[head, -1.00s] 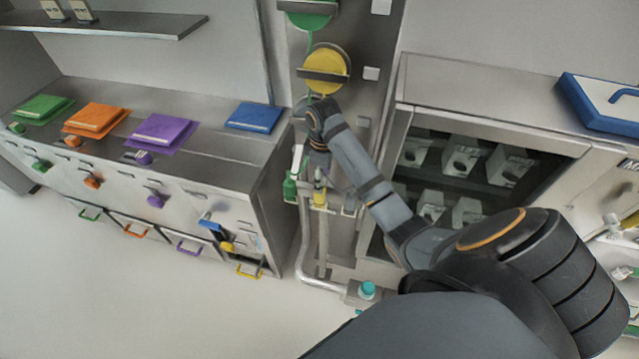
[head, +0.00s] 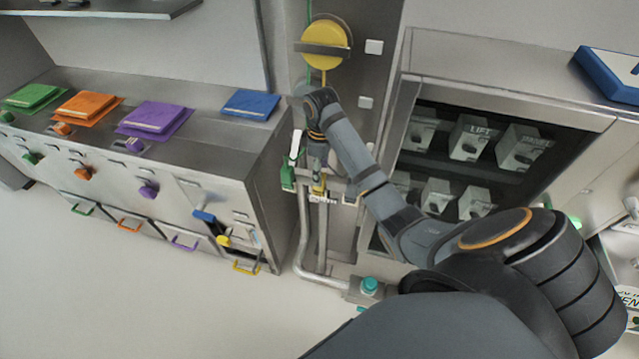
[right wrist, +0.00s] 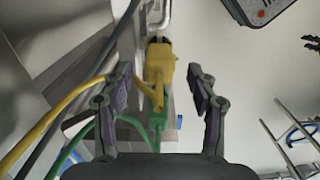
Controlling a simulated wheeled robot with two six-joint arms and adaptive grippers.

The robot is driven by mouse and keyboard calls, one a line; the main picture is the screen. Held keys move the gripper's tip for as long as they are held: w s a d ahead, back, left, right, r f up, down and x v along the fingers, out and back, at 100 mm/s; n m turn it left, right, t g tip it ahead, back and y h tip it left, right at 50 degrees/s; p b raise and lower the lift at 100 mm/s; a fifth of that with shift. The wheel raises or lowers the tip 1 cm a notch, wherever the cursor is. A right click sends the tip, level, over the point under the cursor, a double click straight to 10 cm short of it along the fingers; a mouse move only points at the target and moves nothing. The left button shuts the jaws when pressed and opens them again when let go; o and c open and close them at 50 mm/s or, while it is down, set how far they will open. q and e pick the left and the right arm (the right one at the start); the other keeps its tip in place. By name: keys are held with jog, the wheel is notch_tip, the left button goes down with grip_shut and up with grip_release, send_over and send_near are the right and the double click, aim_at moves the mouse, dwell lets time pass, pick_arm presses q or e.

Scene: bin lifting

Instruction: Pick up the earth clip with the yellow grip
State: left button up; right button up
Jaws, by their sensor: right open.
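The earth clip with the yellow grip (head: 319,187) hangs upright at a small bracket on the steel column, below the yellow reel. The right wrist view shows the yellow grip (right wrist: 160,62) from above, between and slightly beyond my fingertips. My right gripper (head: 317,168) points down just above the clip. Its fingers (right wrist: 158,78) are open, one on each side of the grip, with gaps on both sides. In the head view the gripper hides the clip's upper part. A clip with a green grip (head: 288,177) hangs just left of it. My left gripper is not in view.
Yellow (right wrist: 50,118) and green (right wrist: 78,143) cables run close by my left finger in the wrist view. Metal pipes (head: 303,235) descend below the bracket. A bench (head: 225,140) stands left and a glass-fronted cabinet (head: 400,110) right. The floor in front is clear.

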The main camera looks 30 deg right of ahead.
jog(key=f, duration=0.4)
jog(key=shift+w+a, duration=0.15)
jog(key=shift+w, duration=0.15)
jog(key=shift+s+r, duration=0.15)
jog(key=shift+c, duration=1.2)
grip_shut()
